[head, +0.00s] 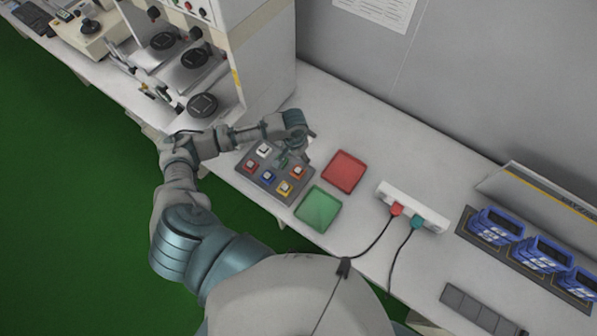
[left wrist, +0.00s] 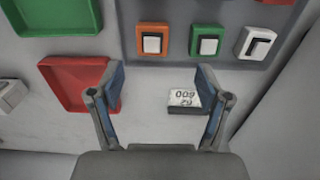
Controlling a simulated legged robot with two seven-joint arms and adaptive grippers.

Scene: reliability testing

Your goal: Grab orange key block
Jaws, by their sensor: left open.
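The orange key block (left wrist: 152,40), with a white key top, sits in the grey holder panel (left wrist: 172,67) in the left wrist view. It also shows in the head view at the panel's corner nearest the trays (head: 298,173). My right gripper is out of view.
A red tray (head: 344,171) and a green tray (head: 318,208) lie right of the panel.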

